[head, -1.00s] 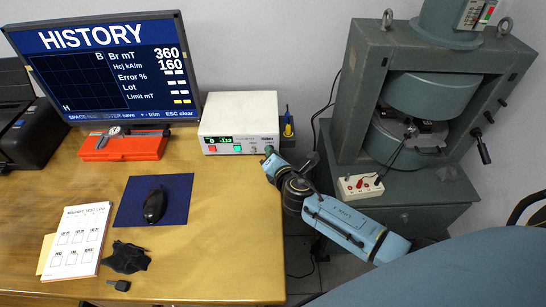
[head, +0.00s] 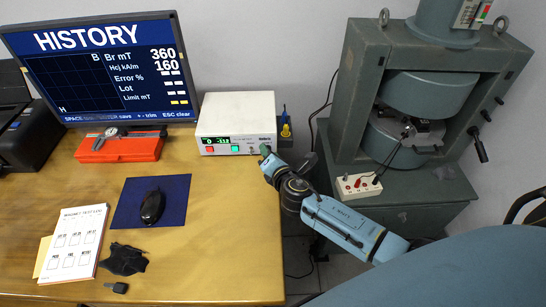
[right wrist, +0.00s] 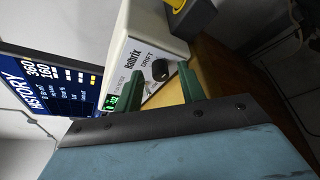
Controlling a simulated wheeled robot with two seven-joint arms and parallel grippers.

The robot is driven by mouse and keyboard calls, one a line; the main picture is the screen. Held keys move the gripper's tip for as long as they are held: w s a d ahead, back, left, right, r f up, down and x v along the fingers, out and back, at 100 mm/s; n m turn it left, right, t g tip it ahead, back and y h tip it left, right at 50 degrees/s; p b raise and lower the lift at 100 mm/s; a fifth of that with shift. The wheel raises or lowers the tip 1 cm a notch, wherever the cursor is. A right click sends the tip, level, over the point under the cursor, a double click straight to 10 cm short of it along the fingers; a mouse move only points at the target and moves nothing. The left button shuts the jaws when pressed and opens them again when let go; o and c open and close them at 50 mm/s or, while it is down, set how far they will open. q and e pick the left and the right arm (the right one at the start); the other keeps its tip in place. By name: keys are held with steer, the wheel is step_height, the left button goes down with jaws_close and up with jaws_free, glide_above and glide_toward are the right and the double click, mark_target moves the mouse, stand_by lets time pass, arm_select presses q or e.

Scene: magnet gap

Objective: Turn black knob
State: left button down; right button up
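The black knob (right wrist: 160,70) sits on the front panel of a white instrument box (right wrist: 150,42), beside the word DRIFT. In the head view the box (head: 236,108) stands at the back right of the desk, and my right gripper (head: 265,152) hides the knob at its lower right corner. In the right wrist view my right gripper (right wrist: 158,92) has its two green fingers apart, one on each side of the knob in the picture, with nothing between the tips. The knob lies just beyond the tips. My left gripper is not in view.
A blue and yellow tool holder (head: 286,126) stands right of the box. A red case with a caliper (head: 118,149), a mouse (head: 153,206) and a booklet (head: 74,243) lie on the desk. A large green magnet frame (head: 345,95) stands to the right.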

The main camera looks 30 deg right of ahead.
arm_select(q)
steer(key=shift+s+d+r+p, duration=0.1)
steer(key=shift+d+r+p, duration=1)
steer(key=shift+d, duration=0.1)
arm_select(e)
steer(key=v, duration=1.3)
steer(key=shift+s, duration=0.15)
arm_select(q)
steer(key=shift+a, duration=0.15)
